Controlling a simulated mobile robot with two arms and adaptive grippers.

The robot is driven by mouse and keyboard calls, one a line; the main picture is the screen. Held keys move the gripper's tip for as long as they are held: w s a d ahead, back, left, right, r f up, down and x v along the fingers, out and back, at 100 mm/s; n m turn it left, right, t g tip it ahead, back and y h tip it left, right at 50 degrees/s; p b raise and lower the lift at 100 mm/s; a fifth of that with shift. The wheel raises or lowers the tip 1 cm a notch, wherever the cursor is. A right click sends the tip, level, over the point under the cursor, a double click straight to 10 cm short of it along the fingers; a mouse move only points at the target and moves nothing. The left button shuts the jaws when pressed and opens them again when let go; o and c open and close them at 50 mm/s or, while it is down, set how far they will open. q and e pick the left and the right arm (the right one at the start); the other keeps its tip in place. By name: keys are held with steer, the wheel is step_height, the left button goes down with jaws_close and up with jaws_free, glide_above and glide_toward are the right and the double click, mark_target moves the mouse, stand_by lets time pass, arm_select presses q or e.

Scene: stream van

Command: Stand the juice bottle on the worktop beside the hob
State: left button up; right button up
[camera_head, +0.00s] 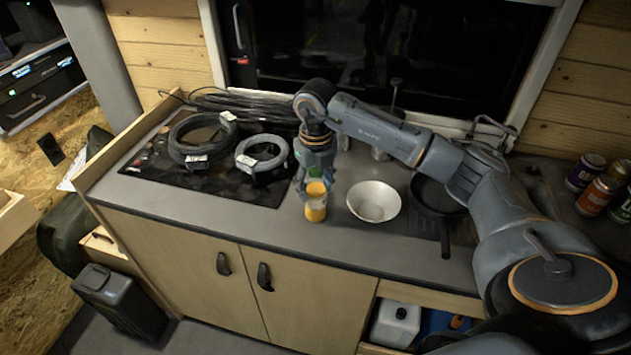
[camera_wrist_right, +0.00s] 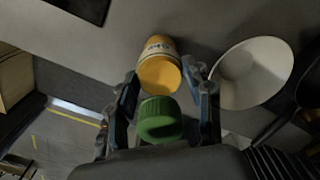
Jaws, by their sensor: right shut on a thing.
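The juice bottle (camera_head: 316,208) is orange with a green cap and is upright over the grey worktop (camera_head: 250,232), just right of the black hob (camera_head: 226,186). My right gripper (camera_head: 315,186) comes down from above and is shut on the bottle's upper part. In the right wrist view the orange body (camera_wrist_right: 160,76) and green cap (camera_wrist_right: 160,120) show between the fingers (camera_wrist_right: 166,90). The base looks at or very near worktop height; I cannot tell if it touches. My left gripper is not in view.
A white bowl (camera_head: 374,201) stands close right of the bottle, then a black pan (camera_head: 436,196). Two coiled hoses (camera_head: 202,140) (camera_head: 262,154) lie on the hob. Cans (camera_head: 597,194) stand at the far right. The worktop's front edge is near the bottle.

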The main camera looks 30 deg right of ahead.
steer(key=shift+f, duration=0.2)
steer(key=o, duration=1.4)
steer(key=shift+r, duration=0.1)
steer(key=shift+r, duration=0.3)
step_height(320, 180, up, 10)
steer(key=b, duration=0.2)
steer(key=shift+b, duration=0.3)
steer(key=shift+r, duration=0.85)
